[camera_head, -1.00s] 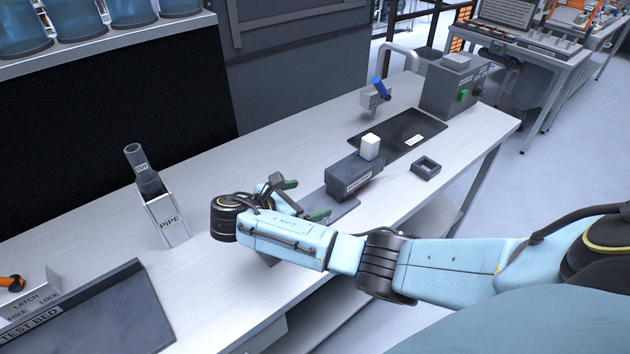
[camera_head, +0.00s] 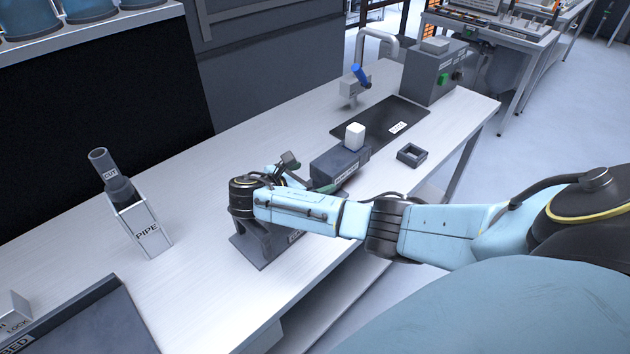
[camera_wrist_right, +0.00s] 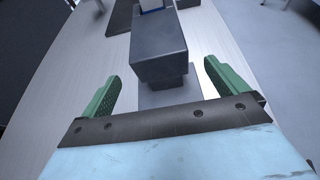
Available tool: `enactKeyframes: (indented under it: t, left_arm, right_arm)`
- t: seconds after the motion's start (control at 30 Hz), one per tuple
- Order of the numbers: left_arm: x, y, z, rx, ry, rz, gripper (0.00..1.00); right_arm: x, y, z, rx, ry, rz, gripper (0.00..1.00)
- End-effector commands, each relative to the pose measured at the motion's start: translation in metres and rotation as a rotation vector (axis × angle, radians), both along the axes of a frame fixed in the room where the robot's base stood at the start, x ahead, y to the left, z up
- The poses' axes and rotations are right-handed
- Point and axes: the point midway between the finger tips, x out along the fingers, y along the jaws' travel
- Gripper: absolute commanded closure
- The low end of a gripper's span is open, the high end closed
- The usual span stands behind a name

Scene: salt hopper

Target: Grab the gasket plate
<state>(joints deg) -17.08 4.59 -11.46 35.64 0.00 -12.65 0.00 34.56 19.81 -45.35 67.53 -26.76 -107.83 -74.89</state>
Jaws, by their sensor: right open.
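A small dark square frame with an open middle (camera_head: 411,154), which looks like the gasket plate, lies flat on the bench right of a dark labelled block (camera_head: 341,167). My right gripper (camera_head: 308,174) is open and empty, just left of that block and apart from the square frame. In the right wrist view, the green fingers of my right gripper (camera_wrist_right: 165,88) are spread, with the dark block (camera_wrist_right: 158,48) ahead between them. The square frame does not show there. My left gripper is not in view.
A white cube (camera_head: 355,136) sits on the dark block. Behind lie a black mat (camera_head: 375,122) and a grey box with a green button (camera_head: 432,80). A holder marked PIPE (camera_head: 146,232) stands at left. The bench is clear around the square frame, near its front edge.

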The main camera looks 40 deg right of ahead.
Motion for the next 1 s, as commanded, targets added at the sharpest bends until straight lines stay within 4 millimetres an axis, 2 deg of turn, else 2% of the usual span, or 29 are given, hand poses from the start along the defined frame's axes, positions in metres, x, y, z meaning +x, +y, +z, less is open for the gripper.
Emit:
enactKeyframes:
  t: [0.03,0.2,0.5,1.0]
  left_arm:
    - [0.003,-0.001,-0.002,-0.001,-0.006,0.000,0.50]
    - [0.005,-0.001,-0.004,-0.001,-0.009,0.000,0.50]
    - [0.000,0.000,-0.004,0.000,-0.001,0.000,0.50]
    - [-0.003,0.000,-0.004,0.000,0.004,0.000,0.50]
  right_arm:
    - [0.000,-0.009,-0.006,-0.002,0.003,-0.003,0.02]
    - [0.002,-0.028,-0.014,-0.001,0.002,-0.001,0.02]
    - [0.003,-0.031,-0.016,0.000,0.000,0.000,0.02]
    - [0.003,-0.031,-0.016,0.000,0.000,0.000,0.67]
